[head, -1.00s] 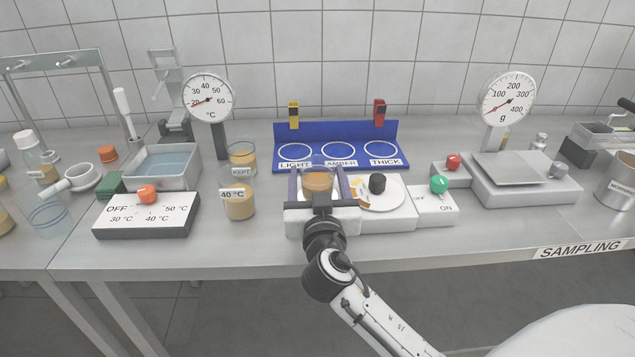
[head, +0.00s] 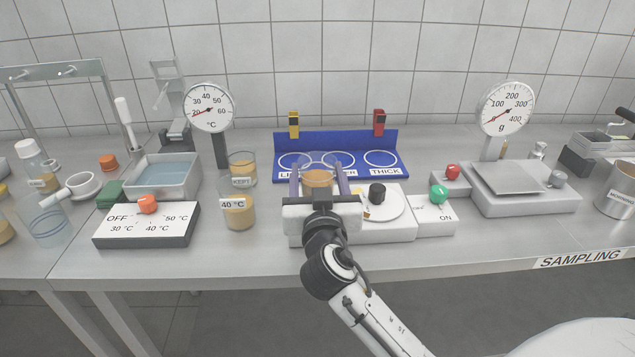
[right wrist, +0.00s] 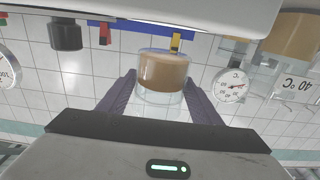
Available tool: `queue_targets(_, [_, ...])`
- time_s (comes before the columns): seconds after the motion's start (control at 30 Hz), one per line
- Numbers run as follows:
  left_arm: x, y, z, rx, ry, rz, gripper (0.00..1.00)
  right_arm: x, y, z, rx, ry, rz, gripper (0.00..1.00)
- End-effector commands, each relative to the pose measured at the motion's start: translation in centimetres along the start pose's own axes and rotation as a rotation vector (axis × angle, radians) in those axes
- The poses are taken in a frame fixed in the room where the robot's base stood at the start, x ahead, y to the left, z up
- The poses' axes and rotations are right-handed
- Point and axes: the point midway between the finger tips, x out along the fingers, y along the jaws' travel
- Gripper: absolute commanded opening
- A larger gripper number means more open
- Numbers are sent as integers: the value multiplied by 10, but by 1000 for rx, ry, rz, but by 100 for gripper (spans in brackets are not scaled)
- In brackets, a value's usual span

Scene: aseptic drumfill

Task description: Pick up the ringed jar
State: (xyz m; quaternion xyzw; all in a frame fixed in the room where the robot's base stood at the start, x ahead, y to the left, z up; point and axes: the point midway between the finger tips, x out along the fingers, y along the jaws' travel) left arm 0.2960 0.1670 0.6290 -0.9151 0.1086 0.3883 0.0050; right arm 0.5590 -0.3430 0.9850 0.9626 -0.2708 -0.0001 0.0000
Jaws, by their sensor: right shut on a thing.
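My right gripper (head: 318,190) is shut on a clear jar (head: 318,178) with tan contents. The jar is between the two purple fingers, in front of the blue stand, and appears clear of the white device below. In the right wrist view the same jar (right wrist: 162,85) sits between the fingers (right wrist: 160,100). I cannot make out a ring on it. A clear glass vessel with blue rings (head: 47,225) stands at the far left, apart from the gripper. My left gripper is not in view.
A blue stand (head: 340,140) with three white circles is behind the held jar. Jars marked 40 °C (head: 238,212) and KEPT (head: 243,168) stand to the left. A white device with a round plate (head: 385,210) is under and right of the gripper. A scale (head: 520,190) is further right.

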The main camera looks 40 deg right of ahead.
Motion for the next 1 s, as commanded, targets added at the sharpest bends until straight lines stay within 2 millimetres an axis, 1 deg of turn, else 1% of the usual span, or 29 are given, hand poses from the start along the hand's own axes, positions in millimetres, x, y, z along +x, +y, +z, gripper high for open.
queue_targets(0.03, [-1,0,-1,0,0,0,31,0,0,-9,5,4,0,24])
queue_targets(0.2, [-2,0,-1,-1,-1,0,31,0,0,-27,4,4,0,24])
queue_targets(0.5, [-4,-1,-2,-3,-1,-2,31,0,0,-53,4,4,0,24])
queue_targets(0.73, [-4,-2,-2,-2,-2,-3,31,0,0,-64,2,3,1,24])
queue_targets(1.0, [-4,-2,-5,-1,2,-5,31,0,0,-69,1,3,0,24])
